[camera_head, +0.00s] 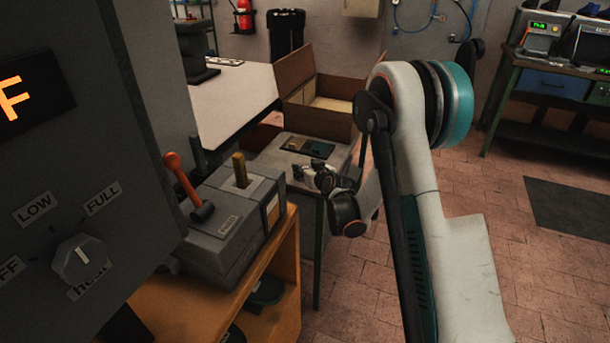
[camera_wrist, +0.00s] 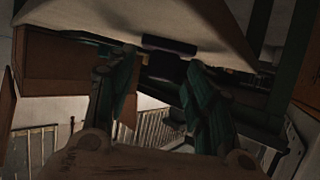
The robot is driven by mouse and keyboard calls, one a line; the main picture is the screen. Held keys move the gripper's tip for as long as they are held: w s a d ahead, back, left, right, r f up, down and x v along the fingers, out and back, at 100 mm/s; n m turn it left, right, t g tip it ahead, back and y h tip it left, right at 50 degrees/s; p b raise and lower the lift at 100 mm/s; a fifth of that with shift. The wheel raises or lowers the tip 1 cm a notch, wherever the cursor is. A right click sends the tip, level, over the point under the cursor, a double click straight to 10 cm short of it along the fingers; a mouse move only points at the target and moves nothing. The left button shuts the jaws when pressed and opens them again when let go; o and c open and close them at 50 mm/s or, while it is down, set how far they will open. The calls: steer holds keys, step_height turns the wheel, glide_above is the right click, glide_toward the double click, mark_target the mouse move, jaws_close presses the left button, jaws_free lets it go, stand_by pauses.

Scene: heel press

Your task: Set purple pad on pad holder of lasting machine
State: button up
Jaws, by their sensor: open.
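My gripper (camera_head: 303,173) is at the near side of a small grey-topped stand (camera_head: 338,158). In the wrist view its two dark green fingers (camera_wrist: 160,60) are spread apart with nothing gripped. A dark purple piece (camera_wrist: 170,45), which looks like the purple pad, shows just beyond and between the fingertips; I cannot tell whether they touch it. In the head view the purple pad cannot be made out near my gripper. The lasting machine (camera_head: 95,120) fills the left with its dial and lit display. I cannot clearly identify its pad holder.
A tray with dark pieces (camera_head: 309,146) lies on the stand. A grey lever box (camera_head: 225,225) with an orange lever (camera_head: 183,180) sits on an orange shelf (camera_head: 262,262) between machine and stand. An open cardboard box (camera_head: 315,90) is behind.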

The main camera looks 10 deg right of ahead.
steer(key=c, duration=0.8)
steer(key=shift+r, duration=0.15)
steer(key=shift+c, duration=0.2)
